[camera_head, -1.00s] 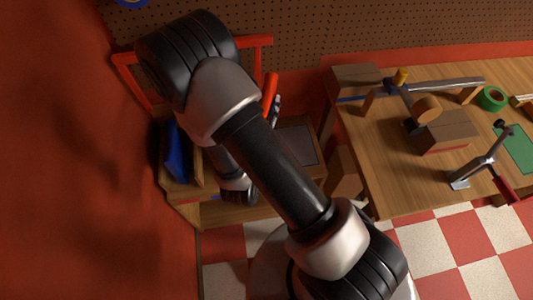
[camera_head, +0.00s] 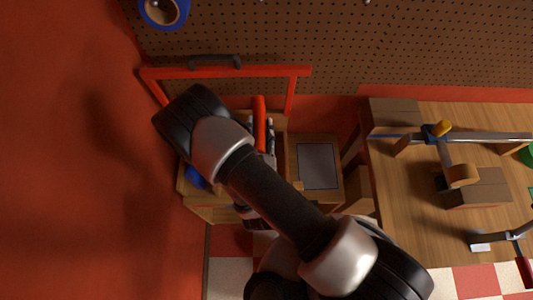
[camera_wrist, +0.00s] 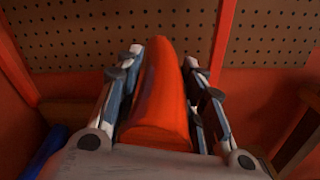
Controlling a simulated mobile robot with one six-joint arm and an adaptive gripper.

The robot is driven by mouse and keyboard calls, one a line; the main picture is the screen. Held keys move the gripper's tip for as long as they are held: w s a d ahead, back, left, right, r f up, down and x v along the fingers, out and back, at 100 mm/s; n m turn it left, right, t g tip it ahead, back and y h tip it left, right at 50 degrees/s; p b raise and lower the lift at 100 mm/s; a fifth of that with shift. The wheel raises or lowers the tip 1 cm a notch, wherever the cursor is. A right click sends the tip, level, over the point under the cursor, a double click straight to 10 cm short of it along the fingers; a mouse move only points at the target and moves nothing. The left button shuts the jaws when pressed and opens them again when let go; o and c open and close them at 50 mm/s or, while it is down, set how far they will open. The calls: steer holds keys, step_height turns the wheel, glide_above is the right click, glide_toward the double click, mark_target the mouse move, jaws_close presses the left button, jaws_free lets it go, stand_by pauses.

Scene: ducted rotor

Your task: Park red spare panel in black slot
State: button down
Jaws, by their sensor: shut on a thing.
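My gripper (camera_wrist: 165,65) is shut on the red spare panel (camera_wrist: 158,105), with a finger along each side of it. In the head view the panel (camera_head: 259,125) stands out beyond my gripper (camera_head: 260,145), just below the bar of a red frame, apart from it in the picture. A small black holder (camera_head: 215,62) sits on that bar, up and to the left of the panel. It may be the black slot; its opening is too small to make out. My arm hides part of the bench under the gripper.
The red frame (camera_head: 275,71) stands before a pegboard wall (camera_head: 330,45). A blue thing (camera_head: 195,178) lies left of my gripper. A grey plate (camera_head: 318,166) lies on the bench to the right. A wooden table (camera_head: 415,210) with blocks and tools stands further right.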

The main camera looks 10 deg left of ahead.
step_height(320, 180, down, 18)
steer(key=b, duration=0.5)
steer(key=shift+s+f, duration=0.1)
steer(key=shift+f+b, duration=0.1)
steer(key=shift+b, duration=0.2)
steer(key=c, duration=1.1)
jaws_free()
steer(key=shift+o, duration=0.2)
